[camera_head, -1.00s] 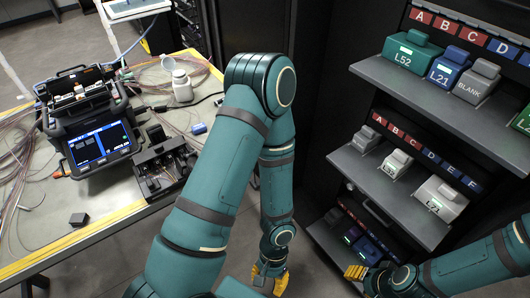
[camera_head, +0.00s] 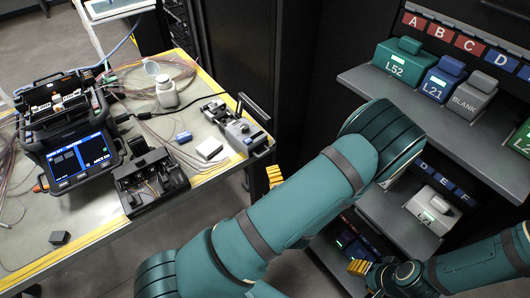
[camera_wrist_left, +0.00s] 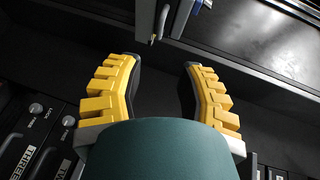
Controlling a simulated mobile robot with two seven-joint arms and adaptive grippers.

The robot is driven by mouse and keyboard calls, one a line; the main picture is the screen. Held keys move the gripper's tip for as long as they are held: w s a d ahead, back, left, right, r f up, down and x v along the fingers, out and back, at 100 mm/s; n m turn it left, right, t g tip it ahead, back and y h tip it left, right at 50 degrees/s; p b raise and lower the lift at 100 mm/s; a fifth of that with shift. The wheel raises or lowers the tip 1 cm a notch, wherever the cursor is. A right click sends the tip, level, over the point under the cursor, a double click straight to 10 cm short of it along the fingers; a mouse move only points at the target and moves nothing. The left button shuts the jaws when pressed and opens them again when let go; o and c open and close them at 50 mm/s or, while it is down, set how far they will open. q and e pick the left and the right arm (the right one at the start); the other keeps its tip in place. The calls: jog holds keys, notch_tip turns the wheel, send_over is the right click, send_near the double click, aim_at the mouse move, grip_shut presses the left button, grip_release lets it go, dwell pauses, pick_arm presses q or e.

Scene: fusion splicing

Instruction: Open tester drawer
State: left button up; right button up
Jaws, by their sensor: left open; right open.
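My left gripper (camera_head: 273,176) shows yellow fingers just past the table's right edge, partly hidden by my large teal left arm. In the left wrist view its two fingers (camera_wrist_left: 160,90) are apart with nothing between them, short of a dark edge with a small metal post (camera_wrist_left: 162,22). My right gripper (camera_head: 360,267) is open by the lowest shelf of the rack, partly hidden. The rack's upper shelf (camera_head: 440,112) and middle shelf (camera_head: 388,208) stick out. I cannot tell which part is the tester drawer.
The table holds a fusion splicer (camera_head: 75,150), a black tool tray (camera_head: 150,180), a white bottle (camera_head: 167,94) and a grey device (camera_head: 240,130). Modules marked L52 (camera_head: 400,68), L21 (camera_head: 440,82) and BLANK (camera_head: 472,95) sit on the upper shelf. Dark floor lies between table and rack.

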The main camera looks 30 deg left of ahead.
aim_at(265, 153)
pick_arm(q)
jog(key=b+x, duration=0.1)
jog(key=x, duration=1.1)
jog(key=shift+w+a+f, duration=0.1)
jog(key=shift+a+f, duration=0.05)
jog(key=shift+a, duration=0.1)
grip_shut()
